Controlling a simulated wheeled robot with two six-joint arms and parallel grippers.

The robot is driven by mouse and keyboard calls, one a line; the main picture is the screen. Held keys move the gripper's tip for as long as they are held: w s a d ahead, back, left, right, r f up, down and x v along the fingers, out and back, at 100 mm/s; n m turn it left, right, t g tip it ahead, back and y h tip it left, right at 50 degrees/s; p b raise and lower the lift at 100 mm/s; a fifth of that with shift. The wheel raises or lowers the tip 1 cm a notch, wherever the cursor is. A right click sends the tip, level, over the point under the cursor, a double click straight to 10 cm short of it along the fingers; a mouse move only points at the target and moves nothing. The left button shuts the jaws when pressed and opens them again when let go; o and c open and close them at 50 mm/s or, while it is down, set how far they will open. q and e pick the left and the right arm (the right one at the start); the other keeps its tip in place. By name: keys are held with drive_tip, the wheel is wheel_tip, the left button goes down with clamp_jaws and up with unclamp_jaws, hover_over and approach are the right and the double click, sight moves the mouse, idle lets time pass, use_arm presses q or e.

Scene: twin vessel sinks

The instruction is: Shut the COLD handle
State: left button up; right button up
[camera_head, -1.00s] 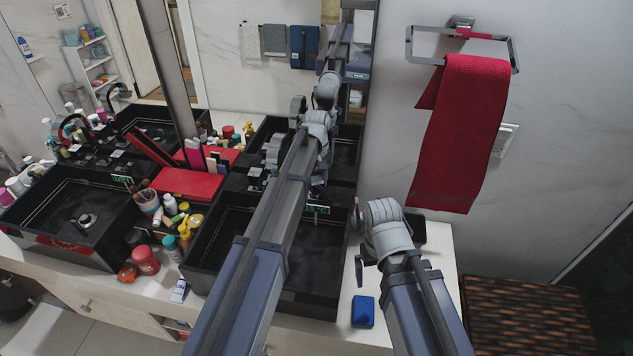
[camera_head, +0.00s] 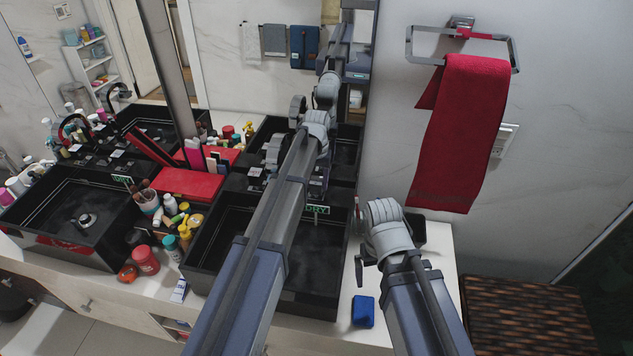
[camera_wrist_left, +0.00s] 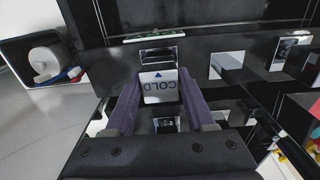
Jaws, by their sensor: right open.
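The COLD handle (camera_wrist_left: 159,85), a pale plate lettered COLD with a blue arrow, shows in the left wrist view. My left gripper (camera_wrist_left: 161,78) has one purple finger on each side of it. The plate nearly fills the gap; I cannot tell whether the fingers press on it. In the head view my left arm hides that gripper and the handle. A green DRY sign (camera_head: 317,209) shows by the right-hand black basin (camera_head: 225,240). My right gripper (camera_head: 359,240) is open and empty above the counter's right end.
A blue block (camera_head: 363,311) lies on the counter below my right arm. Bottles, jars and a brush cup (camera_head: 148,203) crowd the space between the two basins. A red towel (camera_head: 460,135) hangs on the wall at right.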

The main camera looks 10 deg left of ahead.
use_arm(q)
drive_tip(key=o, duration=0.4)
drive_tip(key=shift+c, duration=0.2)
wheel_tip(320, 180, up, 8)
drive_tip(key=p, duration=0.8)
drive_tip(key=shift+f, duration=0.2)
wheel_tip(320, 180, down, 8)
drive_tip(key=b, duration=0.8)
drive_tip(key=shift+r, duration=0.15)
drive_tip(key=shift+r, duration=0.1)
